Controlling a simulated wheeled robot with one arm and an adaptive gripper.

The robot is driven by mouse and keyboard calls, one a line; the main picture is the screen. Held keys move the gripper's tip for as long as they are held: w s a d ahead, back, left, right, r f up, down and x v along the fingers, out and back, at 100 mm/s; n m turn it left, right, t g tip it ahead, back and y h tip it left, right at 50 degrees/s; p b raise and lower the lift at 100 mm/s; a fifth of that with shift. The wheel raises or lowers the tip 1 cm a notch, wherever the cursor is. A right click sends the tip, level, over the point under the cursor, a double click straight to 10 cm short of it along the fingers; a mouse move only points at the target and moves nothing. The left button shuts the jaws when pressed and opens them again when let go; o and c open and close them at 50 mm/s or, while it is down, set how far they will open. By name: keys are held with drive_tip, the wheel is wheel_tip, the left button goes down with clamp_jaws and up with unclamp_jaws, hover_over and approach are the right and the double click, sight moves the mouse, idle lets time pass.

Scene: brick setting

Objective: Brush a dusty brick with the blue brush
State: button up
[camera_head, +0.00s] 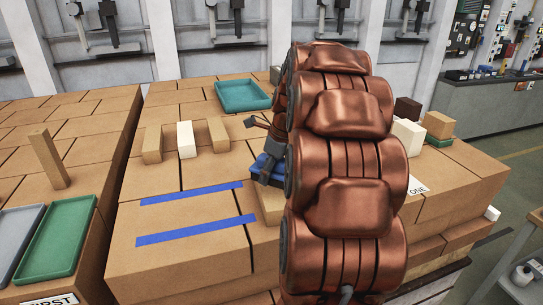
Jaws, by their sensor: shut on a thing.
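My copper-coloured arm fills the middle right and hides much of what lies behind it. My gripper (262,160) shows at the arm's left edge, partly hidden, and is shut on the blue brush (258,168). The brush is just above or on a tan brick (269,206); I cannot tell if they touch. The arm covers the brick's right part. Any dust on it is too small to make out. Two tan bricks (152,144) and (218,135) stand on the boxes with a white brick (186,140) between them.
Two blue tape strips (195,230) mark the front box top, which is clear between them. A teal tray (243,95) lies behind. A green tray (56,240), a grey tray (18,238) and an upright tan brick (48,158) are at left. More bricks (438,124) stand right of my arm.

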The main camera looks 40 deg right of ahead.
drive_tip(key=shift+r+p, duration=0.75)
drive_tip(key=shift+r, duration=1.15)
